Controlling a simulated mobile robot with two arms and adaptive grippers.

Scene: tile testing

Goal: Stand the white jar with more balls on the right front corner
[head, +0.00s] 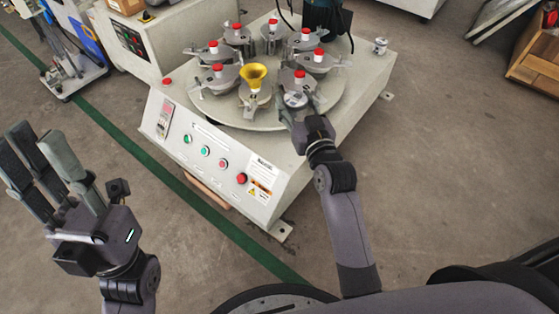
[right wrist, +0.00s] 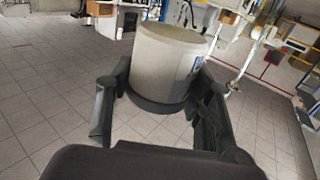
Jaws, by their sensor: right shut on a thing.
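My right gripper (head: 297,112) is shut on a white jar (head: 296,99) near the front of the round turntable (head: 235,118). In the right wrist view the held jar (right wrist: 168,65) is a wide pale cylinder between the two fingers, with a bluish mark on its right side. Another small whitish jar (head: 380,46) with dark markings stands on the back right corner of the machine top. The balls in the jars cannot be made out. The right front corner (head: 298,160) of the machine top looks bare. My left gripper (head: 50,180) is open and empty at the far left, away from the machine.
The sloped front panel (head: 205,150) carries buttons. A grey cabinet (head: 140,38) stands behind left.

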